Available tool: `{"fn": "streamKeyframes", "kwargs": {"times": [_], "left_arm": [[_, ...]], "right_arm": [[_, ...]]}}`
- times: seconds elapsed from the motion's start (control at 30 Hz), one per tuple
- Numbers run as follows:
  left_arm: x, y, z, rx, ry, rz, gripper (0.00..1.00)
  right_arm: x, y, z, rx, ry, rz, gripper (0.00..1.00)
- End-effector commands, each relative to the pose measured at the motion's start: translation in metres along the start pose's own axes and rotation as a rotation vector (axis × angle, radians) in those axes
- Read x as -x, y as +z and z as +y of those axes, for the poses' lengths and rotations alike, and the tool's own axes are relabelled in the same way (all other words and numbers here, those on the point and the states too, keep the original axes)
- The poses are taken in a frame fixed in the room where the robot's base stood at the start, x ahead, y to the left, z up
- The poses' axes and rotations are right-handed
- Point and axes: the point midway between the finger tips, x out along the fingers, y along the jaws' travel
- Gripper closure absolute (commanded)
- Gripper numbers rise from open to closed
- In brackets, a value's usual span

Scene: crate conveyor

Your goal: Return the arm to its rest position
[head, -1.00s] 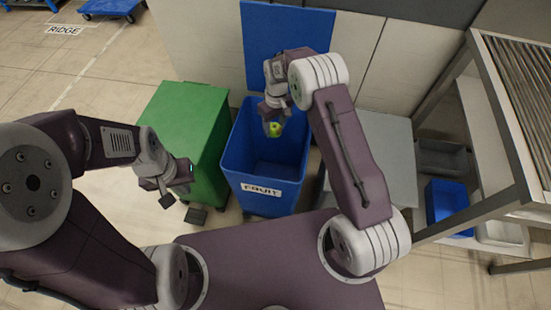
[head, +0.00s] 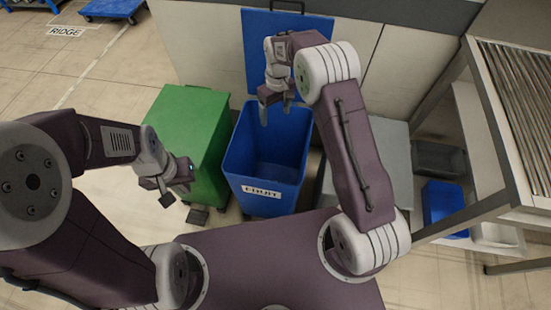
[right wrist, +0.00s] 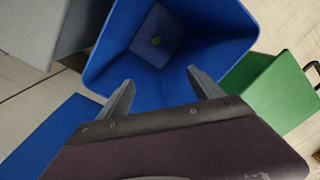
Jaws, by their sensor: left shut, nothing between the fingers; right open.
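My right gripper (head: 274,110) is open and empty above the back of the blue bin labelled with a white sign (head: 262,190). The blue bin (head: 250,172) has its lid raised behind it. That object is not visible in the head view. My left gripper (head: 172,192) is shut and empty, in front of the green bin (head: 190,125).
The green bin, lid closed, stands left of the blue bin. A grey surface (head: 392,150) lies to the right. A metal roller conveyor (head: 515,100) stands at the far right, with a small blue crate (head: 443,200) beside it. Open floor (head: 110,75) lies at the left.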

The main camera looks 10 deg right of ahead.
Motion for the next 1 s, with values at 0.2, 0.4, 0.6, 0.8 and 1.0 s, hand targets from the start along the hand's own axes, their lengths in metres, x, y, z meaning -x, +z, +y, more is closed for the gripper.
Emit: {"fn": "streamKeyframes", "kwargs": {"times": [0.2,0.4,0.6,0.8,1.0], "left_arm": [[0.000,0.000,0.000,0.000,0.000,0.000,1.00],[0.000,0.000,0.000,0.000,0.000,0.000,1.00],[0.000,0.000,0.000,0.000,0.000,0.000,1.00],[0.000,0.000,0.000,0.000,0.000,0.000,1.00],[-0.001,0.000,0.000,0.000,0.000,0.000,1.00]], "right_arm": [[0.000,0.000,0.000,0.000,0.000,0.000,0.25],[-0.001,0.000,0.000,0.000,0.000,-0.001,0.25],[0.000,0.000,0.002,-0.003,0.000,0.001,0.25],[0.066,0.002,0.014,-0.031,0.032,0.097,0.25],[0.105,0.083,0.004,-0.118,0.046,0.117,0.25]]}}
